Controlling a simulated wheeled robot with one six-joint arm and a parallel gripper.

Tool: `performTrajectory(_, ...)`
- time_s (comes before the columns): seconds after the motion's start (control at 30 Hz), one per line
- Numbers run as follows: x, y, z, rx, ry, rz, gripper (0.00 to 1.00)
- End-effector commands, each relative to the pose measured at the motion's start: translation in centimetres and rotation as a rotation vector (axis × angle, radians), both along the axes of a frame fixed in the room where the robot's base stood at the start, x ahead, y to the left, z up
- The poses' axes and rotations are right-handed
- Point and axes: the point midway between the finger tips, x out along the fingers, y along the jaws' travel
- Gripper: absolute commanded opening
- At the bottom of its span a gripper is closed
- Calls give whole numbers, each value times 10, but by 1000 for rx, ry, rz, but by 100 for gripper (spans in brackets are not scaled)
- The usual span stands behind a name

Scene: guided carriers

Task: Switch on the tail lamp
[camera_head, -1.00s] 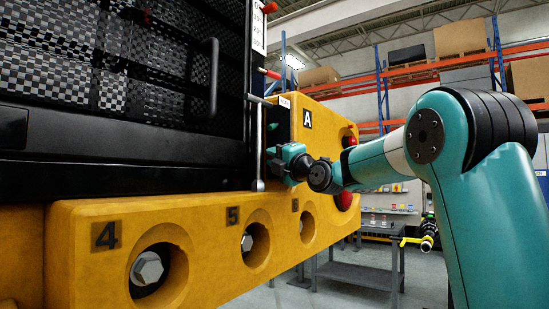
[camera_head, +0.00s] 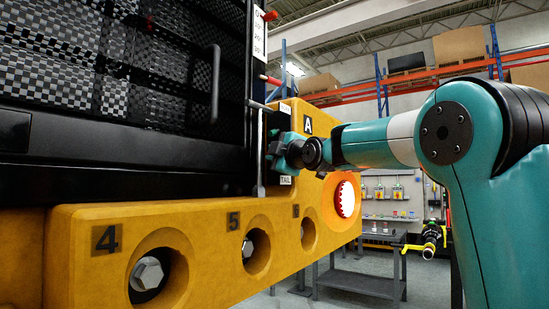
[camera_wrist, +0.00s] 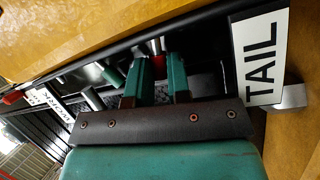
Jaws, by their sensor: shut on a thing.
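The tail lamp (camera_head: 345,199) is a round lamp in the end of the yellow beam, glowing bright white with a red rim. In the wrist view the label (camera_wrist: 260,58) is large at the right. My gripper's two teal fingers (camera_wrist: 157,78) reach into the dark panel recess and are shut on the switch lever there. The lever is mostly hidden; a small red part (camera_wrist: 154,47) shows between the fingers.
The yellow beam (camera_head: 200,222) with numbered bolt holes runs below the black mesh-sided carrier (camera_head: 110,150). A grey vertical rod (camera_head: 260,150) stands just left of my gripper. A second lever with a red end (camera_wrist: 14,97) shows at the left. A grey table (camera_head: 360,282) stands behind.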

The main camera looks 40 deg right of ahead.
Motion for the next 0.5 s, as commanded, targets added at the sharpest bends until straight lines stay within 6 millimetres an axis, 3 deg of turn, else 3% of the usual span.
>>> performTrajectory(0.5, 1, -2, 8, 196, 71, 1, 0)
